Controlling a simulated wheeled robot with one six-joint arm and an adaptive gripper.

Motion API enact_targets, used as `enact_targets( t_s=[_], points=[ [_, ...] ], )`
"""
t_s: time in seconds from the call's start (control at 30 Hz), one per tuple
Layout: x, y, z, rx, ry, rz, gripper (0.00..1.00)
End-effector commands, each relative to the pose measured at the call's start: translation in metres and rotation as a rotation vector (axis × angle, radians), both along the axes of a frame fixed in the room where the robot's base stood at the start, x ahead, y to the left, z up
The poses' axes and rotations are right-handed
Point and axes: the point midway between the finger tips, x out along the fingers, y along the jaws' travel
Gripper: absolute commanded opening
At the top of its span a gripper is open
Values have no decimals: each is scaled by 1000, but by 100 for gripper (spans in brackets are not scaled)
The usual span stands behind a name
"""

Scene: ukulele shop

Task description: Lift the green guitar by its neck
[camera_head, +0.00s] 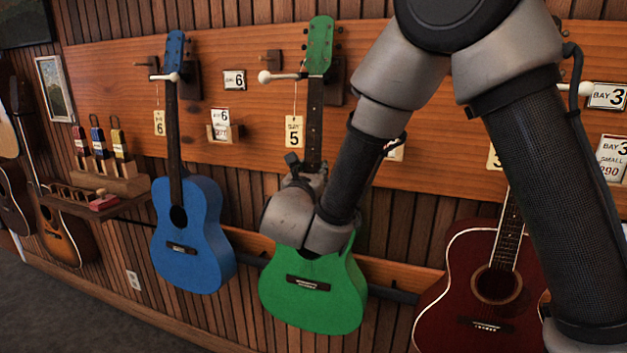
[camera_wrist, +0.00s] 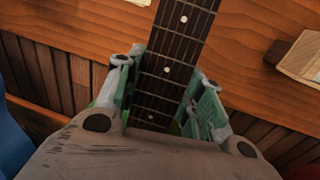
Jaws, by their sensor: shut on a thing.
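The green guitar (camera_head: 318,292) hangs upright on the wall in the middle of the head view, with its green headstock (camera_head: 319,47) at a wall hanger. My gripper (camera_head: 307,170) is at the lower part of its dark neck, just above the body. In the wrist view the fretted neck (camera_wrist: 176,55) runs up between the two fingers of my gripper (camera_wrist: 162,100), one on each side. The gripper is shut on the neck. My wrist hides the upper part of the green body and the sound hole.
A blue guitar (camera_head: 192,235) hangs close on the left and a dark red guitar (camera_head: 480,285) on the right. White-tipped hanger pegs (camera_head: 266,77) stick out by the headstocks. A tag reading 5 (camera_head: 294,132) hangs beside the green guitar's neck. A small shelf (camera_head: 100,208) is at far left.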

Motion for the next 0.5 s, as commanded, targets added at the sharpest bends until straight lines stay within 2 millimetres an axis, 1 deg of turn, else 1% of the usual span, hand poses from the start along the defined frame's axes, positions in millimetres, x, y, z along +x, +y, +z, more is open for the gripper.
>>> enact_targets(
  t_s=[0.03,0.17,0.3,0.5],
  points=[
    [-1,1,7,4,-8,1,0],
    [-1,1,20,6,-7,0,0],
    [-1,1,39,6,-9,0,0],
    [-1,0,63,7,-8,-1,0]
  ],
)
